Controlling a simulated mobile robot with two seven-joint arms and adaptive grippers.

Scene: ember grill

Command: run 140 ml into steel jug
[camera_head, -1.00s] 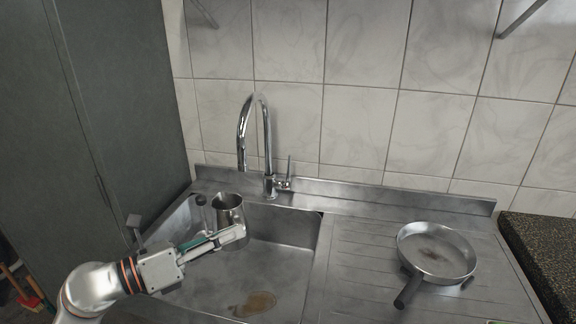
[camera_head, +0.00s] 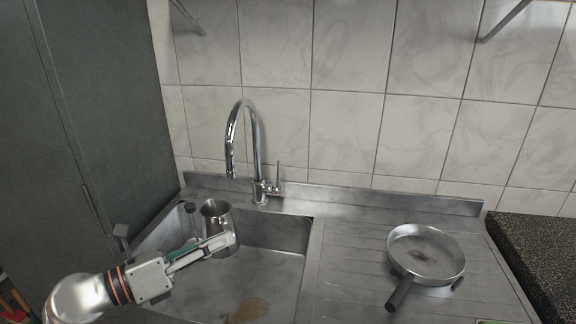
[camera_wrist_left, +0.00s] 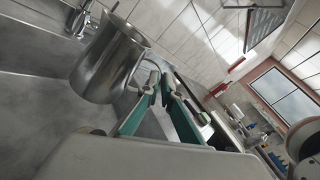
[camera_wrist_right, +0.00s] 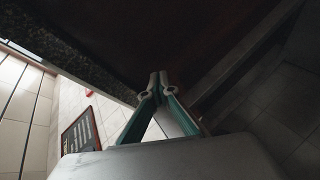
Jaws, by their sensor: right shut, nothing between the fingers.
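The steel jug (camera_head: 228,222) is upright in the sink area, its open mouth facing up. My left gripper (camera_head: 226,241) is at its handle side; in the left wrist view the fingers (camera_wrist_left: 160,85) close on the handle of the jug (camera_wrist_left: 108,66). The chrome tap (camera_head: 233,140) stands behind the sink, its spout end above and slightly right of the jug's mouth. Its lever (camera_head: 278,178) points up. No water shows at the spout. The jug's inside cannot be made out. My right gripper (camera_wrist_right: 155,84) shows only in its own wrist view, shut and empty.
The sink (camera_head: 285,262) has a brown stain (camera_head: 247,311) on its floor. A frying pan (camera_head: 428,262) lies on the drainboard (camera_head: 345,250) to the right. A dark speckled counter (camera_head: 535,250) is at far right, a dark cabinet (camera_head: 100,100) at left.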

